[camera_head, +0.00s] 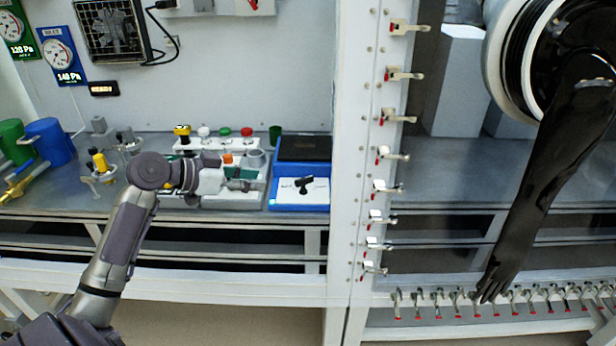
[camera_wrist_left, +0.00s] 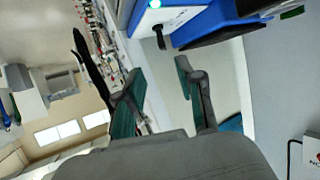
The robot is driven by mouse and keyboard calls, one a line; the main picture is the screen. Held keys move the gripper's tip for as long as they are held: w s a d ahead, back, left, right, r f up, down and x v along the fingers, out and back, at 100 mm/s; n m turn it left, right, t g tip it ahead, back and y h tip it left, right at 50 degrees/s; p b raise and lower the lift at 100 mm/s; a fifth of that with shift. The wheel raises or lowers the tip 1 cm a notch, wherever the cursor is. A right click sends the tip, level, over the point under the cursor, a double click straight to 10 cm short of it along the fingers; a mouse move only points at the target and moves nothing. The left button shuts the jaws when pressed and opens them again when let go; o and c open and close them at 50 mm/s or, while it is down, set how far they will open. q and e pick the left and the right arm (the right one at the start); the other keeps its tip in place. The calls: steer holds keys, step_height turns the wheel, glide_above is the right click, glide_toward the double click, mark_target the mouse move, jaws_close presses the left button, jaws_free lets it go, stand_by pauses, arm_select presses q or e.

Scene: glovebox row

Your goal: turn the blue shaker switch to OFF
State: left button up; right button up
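The blue shaker (camera_head: 272,193) stands on the bench to the right of my left gripper, with a dark top and a white front panel (camera_head: 287,198). A black switch handle (camera_head: 304,185) sits on that panel; its labels are too small to read. In the left wrist view the blue shaker (camera_wrist_left: 205,22) is at the top, with its black switch (camera_wrist_left: 160,36) and a lit green lamp (camera_wrist_left: 154,4). My left gripper (camera_head: 248,180) is a short way left of the switch, apart from it. Its fingers (camera_wrist_left: 159,72) are spread with nothing between them. My right gripper is out of view.
A rack with coloured-capped bottles (camera_head: 225,132) stands behind my left gripper. Blue (camera_head: 50,142) and green containers stand at the far left. A white frame post (camera_head: 350,150) rises right of the shaker. A black glove (camera_head: 540,190) hangs at the right.

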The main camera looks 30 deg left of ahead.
mark_target(306, 178)
arm_select(q)
steer(key=x, duration=0.4)
steer(key=r+p+x, duration=0.1)
steer(key=x, duration=0.3)
steer(key=p+x, duration=0.1)
steer(key=x, duration=0.3)
steer(key=shift+w+r, duration=0.15)
steer(key=shift+w, duration=0.4)
steer(key=shift+w+d+f+p, duration=0.3)
steer(key=shift+w+d+f, duration=0.05)
steer(key=shift+w, duration=0.15)
jaws_close()
